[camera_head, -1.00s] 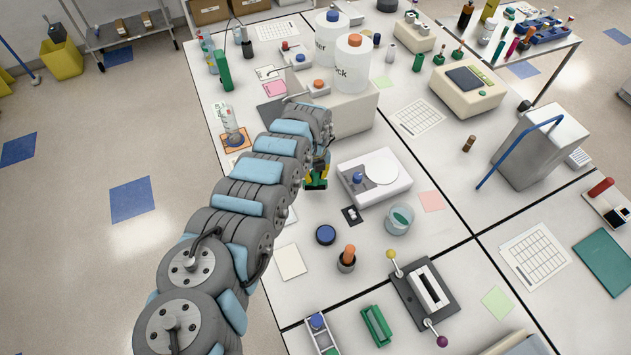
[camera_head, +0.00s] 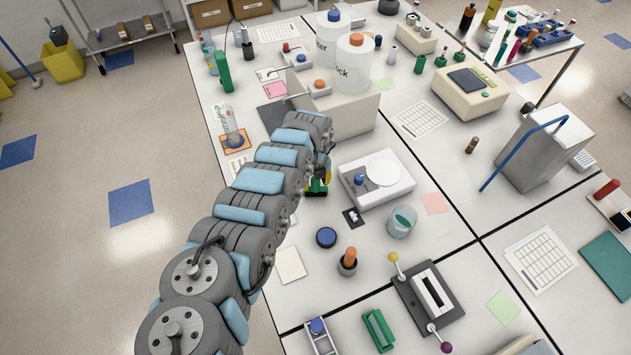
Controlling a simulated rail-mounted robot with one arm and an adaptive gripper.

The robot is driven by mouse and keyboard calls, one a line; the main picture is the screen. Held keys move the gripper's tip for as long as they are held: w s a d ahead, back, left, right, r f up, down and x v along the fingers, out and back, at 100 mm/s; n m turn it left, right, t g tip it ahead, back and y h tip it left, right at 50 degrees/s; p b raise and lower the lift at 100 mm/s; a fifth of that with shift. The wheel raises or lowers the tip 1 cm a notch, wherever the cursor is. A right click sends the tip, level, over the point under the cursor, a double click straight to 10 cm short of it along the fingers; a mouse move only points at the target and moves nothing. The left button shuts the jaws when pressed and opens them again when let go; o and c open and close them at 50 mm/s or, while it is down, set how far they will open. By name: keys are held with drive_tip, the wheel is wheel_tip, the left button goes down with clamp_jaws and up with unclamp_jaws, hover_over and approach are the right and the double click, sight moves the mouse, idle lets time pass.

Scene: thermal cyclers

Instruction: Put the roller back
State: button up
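No object is clearly identifiable as the roller. An orange-handled item (camera_head: 349,254) stands upright in a small dark cup (camera_head: 347,268) on the bench, and a red-handled item (camera_head: 606,187) lies at the right edge; I cannot tell whether either is the roller. My arm reaches from the lower left over the bench. My gripper (camera_head: 318,184) is at its far end, left of the white balance-like device (camera_head: 377,179). Only a little of its yellow and green parts shows; its fingers and anything between them are hidden behind my arm.
A dark grey device (camera_head: 437,311) with yellow and magenta knobs stands at the front. A blue round lid (camera_head: 326,237) and a glass beaker (camera_head: 401,222) are near the balance. Two large bottles (camera_head: 355,62) stand on a box behind my arm. A metal box with blue handle (camera_head: 545,148) stands right.

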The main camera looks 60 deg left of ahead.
drive_tip(key=shift+r, duration=0.1)
drive_tip(key=shift+a+r, duration=0.1)
drive_tip(key=shift+r, duration=2.75)
wheel_tip(320, 180, up, 6)
drive_tip(key=shift+d+r, duration=0.2)
